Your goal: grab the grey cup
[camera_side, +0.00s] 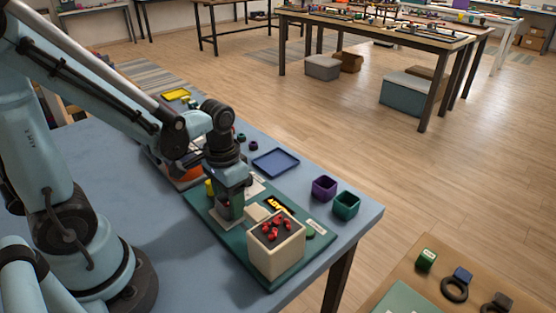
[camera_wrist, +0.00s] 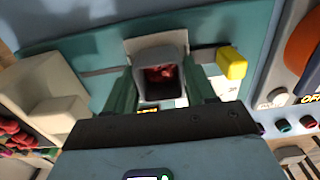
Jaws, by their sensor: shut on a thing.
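The grey cup (camera_wrist: 161,52) is in the middle of the wrist view, with its square mouth facing the camera. Small red pieces lie inside it. My gripper (camera_wrist: 160,80) has its two green fingers on either side of the cup, shut on it. In the side view my gripper (camera_side: 232,210) points down low over the green board (camera_side: 215,222). The cup is mostly hidden there by the fingers. I cannot tell whether it touches the board.
A cream box (camera_side: 277,257) with red pieces on its dark top stands at the board's near corner. A yellow block (camera_wrist: 231,63) is close beside the cup. A purple cup (camera_side: 324,188), a green cup (camera_side: 346,206) and a blue tray (camera_side: 275,162) stand on the table to the right.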

